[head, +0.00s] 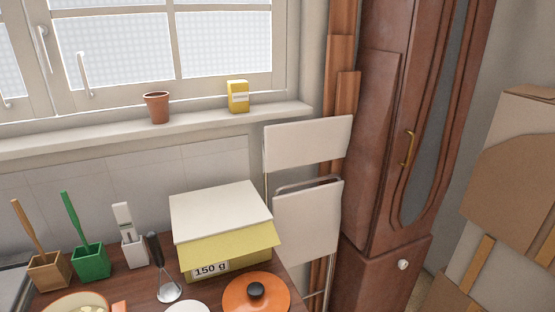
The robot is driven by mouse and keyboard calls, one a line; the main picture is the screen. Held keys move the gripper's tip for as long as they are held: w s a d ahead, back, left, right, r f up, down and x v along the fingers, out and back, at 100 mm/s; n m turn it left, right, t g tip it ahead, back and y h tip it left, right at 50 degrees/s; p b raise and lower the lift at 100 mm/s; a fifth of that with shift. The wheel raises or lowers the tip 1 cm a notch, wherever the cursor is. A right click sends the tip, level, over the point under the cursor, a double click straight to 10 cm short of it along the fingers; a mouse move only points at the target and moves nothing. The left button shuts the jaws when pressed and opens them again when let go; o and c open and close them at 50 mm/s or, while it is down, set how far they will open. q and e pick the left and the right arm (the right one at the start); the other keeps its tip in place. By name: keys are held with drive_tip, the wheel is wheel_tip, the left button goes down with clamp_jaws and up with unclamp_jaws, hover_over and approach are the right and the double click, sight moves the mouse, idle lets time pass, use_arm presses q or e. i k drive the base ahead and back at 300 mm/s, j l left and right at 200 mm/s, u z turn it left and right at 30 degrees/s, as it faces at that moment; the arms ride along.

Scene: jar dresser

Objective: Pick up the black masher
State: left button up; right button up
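A utensil with a black handle and a round metal head, which looks like the black masher (154,250), is on the dark wooden dresser top in the head view. Its handle points up and slightly left, and its metal head is at the lower end near the front. It is just left of a yellow box with a white lid (222,212). Neither of my grippers is in view.
Wooden (49,271), green (91,262) and white (135,251) holders stand to the left. An orange lid with a black knob (270,296) and a white dish (187,307) are at the front. A pot (112,210) is not clear of the bottom-left edge; folded chairs (306,222) stand right.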

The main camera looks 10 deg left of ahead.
sight(170, 293)
drive_tip(key=u, duration=1.2)
